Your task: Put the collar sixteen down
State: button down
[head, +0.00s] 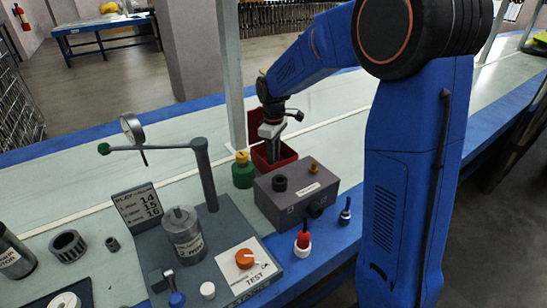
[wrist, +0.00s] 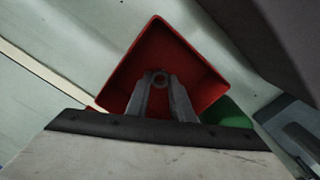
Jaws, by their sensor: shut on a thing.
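In the wrist view my gripper (wrist: 160,90) is shut on a small grey ring, the collar (wrist: 160,77), held between the fingertips. Any number on it is too small to read. The ring and fingers show over the inside of an open red bin (wrist: 197,59). In the head view my gripper (head: 273,152) points down at the red bin (head: 288,155), behind the grey-purple block. The collar cannot be made out there. I cannot tell whether it touches the bin floor.
The grey-purple block (head: 297,190) stands in front of the bin, and a green jar with a yellow top (head: 243,170) stands left of it. A test stand (head: 207,170) with a dial gauge (head: 131,127) and a 14-15-16 sign (head: 138,205) is further left. Bench behind the bin is clear.

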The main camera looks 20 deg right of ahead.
jog(key=c, duration=1.5)
grip_release()
jog(key=shift+f, duration=0.15)
jog(key=shift+c, duration=0.2)
notch_tip(320, 180, up, 12)
jog(key=s+d+r+m+t, duration=0.1)
jog(key=s+d+r+m, duration=0.15)
jog(key=s, duration=0.65)
jog(key=s+d+r+m+t, duration=0.1)
jog(key=s+d+r+m, duration=0.15)
jog(key=s, duration=0.75)
jog(key=s+d+f+m+t, duration=0.1)
jog(key=s+f+m, duration=0.1)
jog(key=s, duration=0.6)
jog(key=s+d+f+m+t, duration=0.1)
jog(key=s+f+m, duration=0.2)
jog(key=s+f, duration=0.2)
jog(key=shift+s+d+t, duration=0.35)
jog(key=shift+s+t, duration=0.05)
jog(key=shift+s, duration=1.2)
jog(key=shift+r, duration=0.1)
